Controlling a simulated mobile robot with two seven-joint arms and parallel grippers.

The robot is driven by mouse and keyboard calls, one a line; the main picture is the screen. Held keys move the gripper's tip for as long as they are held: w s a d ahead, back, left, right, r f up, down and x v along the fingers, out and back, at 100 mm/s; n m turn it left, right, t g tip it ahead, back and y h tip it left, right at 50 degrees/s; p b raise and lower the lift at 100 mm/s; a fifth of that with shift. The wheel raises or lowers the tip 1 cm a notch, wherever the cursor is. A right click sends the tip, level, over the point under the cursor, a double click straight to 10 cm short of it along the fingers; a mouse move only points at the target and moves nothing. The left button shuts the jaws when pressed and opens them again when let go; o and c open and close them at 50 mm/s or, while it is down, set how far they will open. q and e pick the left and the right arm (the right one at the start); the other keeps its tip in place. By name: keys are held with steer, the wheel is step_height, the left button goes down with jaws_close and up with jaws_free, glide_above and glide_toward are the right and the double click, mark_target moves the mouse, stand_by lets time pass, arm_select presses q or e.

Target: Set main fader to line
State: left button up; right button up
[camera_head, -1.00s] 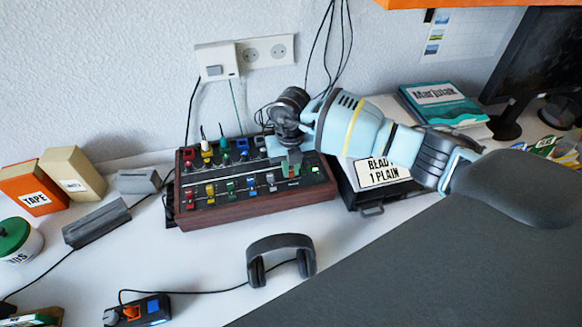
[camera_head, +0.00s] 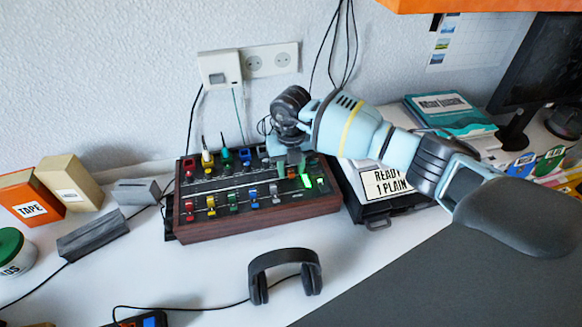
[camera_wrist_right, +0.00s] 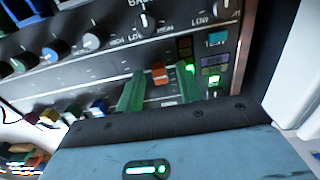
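The mixer (camera_head: 255,222) is a dark panel in a wooden case with several coloured knobs and fader caps. My right gripper (camera_head: 291,172) is low over its right end, pointing down. In the right wrist view, the two green-tinted fingers (camera_wrist_right: 160,88) stand apart, one on each side of an orange fader cap (camera_wrist_right: 159,72). Gaps seem to show between the cap and both fingers. The fader's scale and line marks are too small or hidden to read. Green lights (camera_wrist_right: 190,69) glow just right of the fingers. My left gripper is out of view.
Headphones (camera_head: 284,257) lie in front of the mixer. A black case with a "READY 1 PLAIN" sign (camera_head: 387,182) stands close on its right, under my forearm. Grey blocks (camera_head: 93,235) and boxes (camera_head: 70,181) are on the left.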

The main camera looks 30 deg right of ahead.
mark_target(291, 171)
steer(key=shift+r, duration=3.95)
